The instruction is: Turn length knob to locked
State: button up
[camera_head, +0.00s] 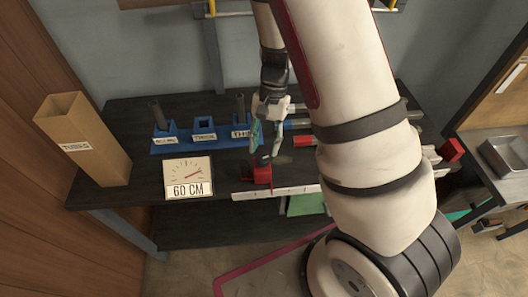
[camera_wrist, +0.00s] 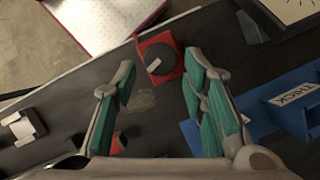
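A round black knob (camera_wrist: 162,60) with a white mark sits on a red block (camera_wrist: 150,43) in the wrist view. The red block also shows in the head view (camera_head: 262,175), at the table's front edge below my gripper. No label on it is readable, so I cannot tell whether it stands at locked. My gripper (camera_head: 265,148) is above and just behind the block, with its fingers apart. In the wrist view my gripper (camera_wrist: 160,66) has teal finger pads spread, the knob showing between and beyond the tips. Nothing is held between them; contact with the knob is not evident.
A 60 CM gauge card (camera_head: 188,178) stands left of the block, with a blue tube rack (camera_head: 204,139) behind. A white ruler strip (camera_head: 278,193) runs along the front edge. A cardboard tubes box (camera_head: 85,140) stands at far left. My arm hides much of the table's right side.

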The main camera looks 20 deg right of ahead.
aim_at(263, 158)
jog(key=shift+x, duration=1.65)
jog(key=c, duration=0.9)
jog(key=shift+o, duration=0.2)
jog(key=shift+d+m+t+y, duration=0.1)
jog(key=shift+m+t+y, duration=0.35)
jog(key=shift+m, duration=1.15)
jog(key=o, duration=0.9)
jog(key=shift+c, duration=0.2)
jog(key=shift+r, duration=0.15)
jog(key=v, duration=1.1)
jog(key=shift+r, duration=0.45)
